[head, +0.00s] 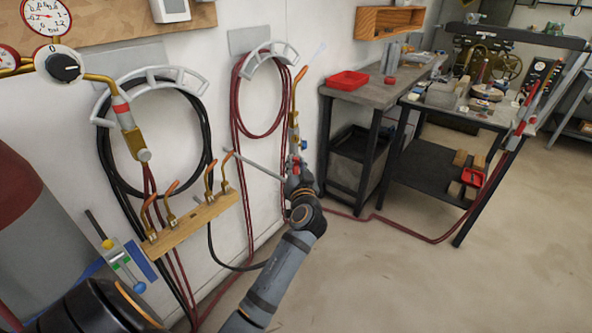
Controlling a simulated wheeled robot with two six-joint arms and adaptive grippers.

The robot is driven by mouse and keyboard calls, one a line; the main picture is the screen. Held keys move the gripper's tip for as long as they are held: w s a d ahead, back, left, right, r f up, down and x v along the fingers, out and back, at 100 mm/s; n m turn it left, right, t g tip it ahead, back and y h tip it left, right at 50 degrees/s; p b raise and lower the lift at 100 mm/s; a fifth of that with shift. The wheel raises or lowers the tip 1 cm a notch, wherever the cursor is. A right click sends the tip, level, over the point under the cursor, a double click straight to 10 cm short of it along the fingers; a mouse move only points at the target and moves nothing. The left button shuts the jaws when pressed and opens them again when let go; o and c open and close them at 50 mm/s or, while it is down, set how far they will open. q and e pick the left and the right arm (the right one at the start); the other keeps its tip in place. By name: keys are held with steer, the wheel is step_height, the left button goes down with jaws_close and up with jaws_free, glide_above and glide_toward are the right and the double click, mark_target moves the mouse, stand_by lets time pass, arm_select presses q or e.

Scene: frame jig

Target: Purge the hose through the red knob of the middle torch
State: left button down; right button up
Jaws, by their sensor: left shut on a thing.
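The middle torch (293,119) stands upright by the wall, with a brass body and a copper tip pointing up. A blue knob (304,145) sits on its right side. My left gripper (297,170) is at the torch's lower end, shut at the red knob (295,160), which the fingers largely hide. A faint pale streak (320,49) shows just beyond the torch tip. My right gripper is not in view.
Dark red hose (236,100) loops on a wall hanger, and black hose (108,160) on another. A wooden rack (196,222) holds several copper tips. A grey cart (372,98) with a red tray (347,81) stands right of my gripper. The floor at right is mostly free, crossed by hose.

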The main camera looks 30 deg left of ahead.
mark_target(294, 128)
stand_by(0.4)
arm_select(q)
steer(key=c, duration=1.1)
jaws_free()
steer(key=shift+r, duration=0.1)
step_height(294, 128, up, 10)
steer(key=shift+f, duration=0.1)
